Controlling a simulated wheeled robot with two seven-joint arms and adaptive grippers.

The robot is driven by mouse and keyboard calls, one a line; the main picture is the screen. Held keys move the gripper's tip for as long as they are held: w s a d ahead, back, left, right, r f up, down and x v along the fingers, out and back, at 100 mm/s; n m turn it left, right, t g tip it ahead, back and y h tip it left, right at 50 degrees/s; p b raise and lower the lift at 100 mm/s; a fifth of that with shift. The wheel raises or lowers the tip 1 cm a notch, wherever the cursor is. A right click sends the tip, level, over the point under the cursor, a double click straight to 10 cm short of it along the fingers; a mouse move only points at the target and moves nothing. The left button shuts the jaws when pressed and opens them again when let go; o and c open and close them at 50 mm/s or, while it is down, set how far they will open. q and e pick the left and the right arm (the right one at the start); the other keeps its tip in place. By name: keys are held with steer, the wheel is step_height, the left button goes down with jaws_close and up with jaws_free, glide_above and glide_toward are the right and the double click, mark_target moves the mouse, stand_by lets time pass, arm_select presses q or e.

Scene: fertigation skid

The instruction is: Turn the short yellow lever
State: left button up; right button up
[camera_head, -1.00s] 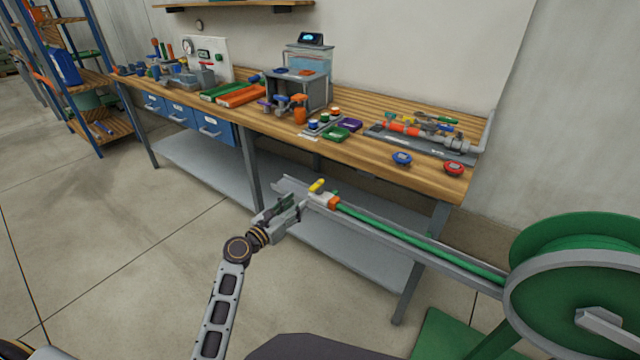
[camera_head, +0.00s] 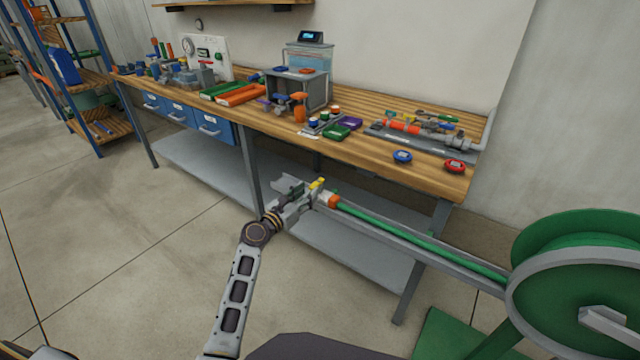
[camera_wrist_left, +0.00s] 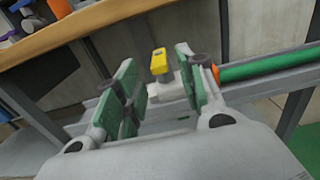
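The short yellow lever (camera_head: 317,184) sits on a pale valve body at the left end of the green hose, in front of the bench. In the left wrist view the yellow lever (camera_wrist_left: 159,62) stands between and just beyond the two green-padded fingers. My left gripper (camera_head: 303,196) is open around empty space, with its fingertips close to the lever; it also shows in the left wrist view (camera_wrist_left: 158,85). I cannot tell whether a finger touches the lever. My right gripper is not in view.
The green hose (camera_head: 400,237) runs along a grey rail to a large green reel (camera_head: 575,265) at the right. The wooden bench (camera_head: 370,158) behind holds several tools and parts. Open concrete floor (camera_head: 120,250) lies at the left.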

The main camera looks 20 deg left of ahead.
mark_target(319, 180)
arm_select(q)
steer(key=shift+b+x, duration=0.7)
steer(key=shift+x, duration=3.1)
steer(key=shift+w, duration=0.2)
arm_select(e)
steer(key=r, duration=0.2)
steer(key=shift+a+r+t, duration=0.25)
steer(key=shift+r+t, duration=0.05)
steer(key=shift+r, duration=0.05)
arm_select(q)
jaws_close()
